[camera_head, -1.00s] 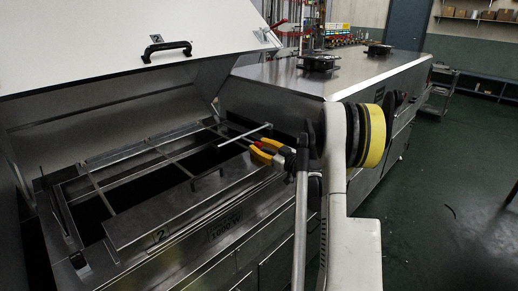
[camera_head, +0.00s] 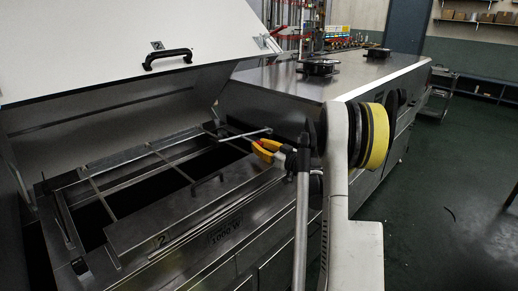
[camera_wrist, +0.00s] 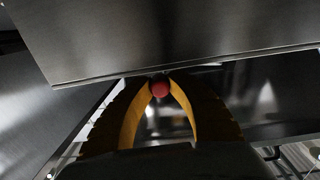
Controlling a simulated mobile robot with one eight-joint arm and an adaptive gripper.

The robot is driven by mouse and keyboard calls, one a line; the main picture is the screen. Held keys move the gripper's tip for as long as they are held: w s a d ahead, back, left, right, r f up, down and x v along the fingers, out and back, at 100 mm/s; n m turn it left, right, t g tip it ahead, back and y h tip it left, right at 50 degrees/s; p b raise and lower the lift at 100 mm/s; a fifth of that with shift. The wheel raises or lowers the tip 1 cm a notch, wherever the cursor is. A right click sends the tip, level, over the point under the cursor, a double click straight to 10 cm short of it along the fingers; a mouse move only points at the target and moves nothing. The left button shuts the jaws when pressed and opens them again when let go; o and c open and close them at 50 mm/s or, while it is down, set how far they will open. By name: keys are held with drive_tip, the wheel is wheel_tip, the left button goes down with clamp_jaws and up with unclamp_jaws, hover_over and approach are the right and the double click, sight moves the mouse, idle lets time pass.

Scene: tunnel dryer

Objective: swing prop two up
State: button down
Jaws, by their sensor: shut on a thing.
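The raised white lid (camera_head: 110,52) of bay two carries a "2" label and a black handle. Below it is the open bay, with a metal frame (camera_head: 95,182) across its dark opening. A thin pale rod (camera_head: 245,134), apparently the prop, lies at a slant near the bay's right end. My gripper (camera_head: 258,148), with yellow fingers, is just below the rod. In the wrist view my gripper (camera_wrist: 160,84) is shut on a round red knob (camera_wrist: 160,90), held between the fingertips. How the knob joins the rod is hidden.
A metal panel (camera_head: 130,235) marked "2" lies along the bay's front, with a small dark handle. The dryer's steel top (camera_head: 290,82) with black round fittings extends to the right. In the wrist view a large steel plate (camera_wrist: 190,40) is close above the fingertips. Green floor (camera_head: 450,240) at right is open.

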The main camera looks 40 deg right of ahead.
drive_tip(key=d+r+m+p, duration=0.5)
drive_tip(key=r+m, duration=0.2)
drive_tip(key=r, duration=0.3)
drive_tip(key=w+d+r+m+y+p, duration=0.1)
drive_tip(key=d+r+m+p, duration=0.2)
drive_tip(key=d+m, duration=0.6)
drive_tip(key=shift+w+d+r, duration=0.2)
drive_tip(key=shift+d+r, duration=0.65)
drive_tip(key=shift+d, duration=0.85)
drive_tip(key=c, duration=1.5)
unclamp_jaws()
drive_tip(key=shift+d, duration=0.1)
drive_tip(key=s, duration=1.2)
drive_tip(key=shift+d+r, duration=0.25)
drive_tip(key=shift+d, duration=0.2)
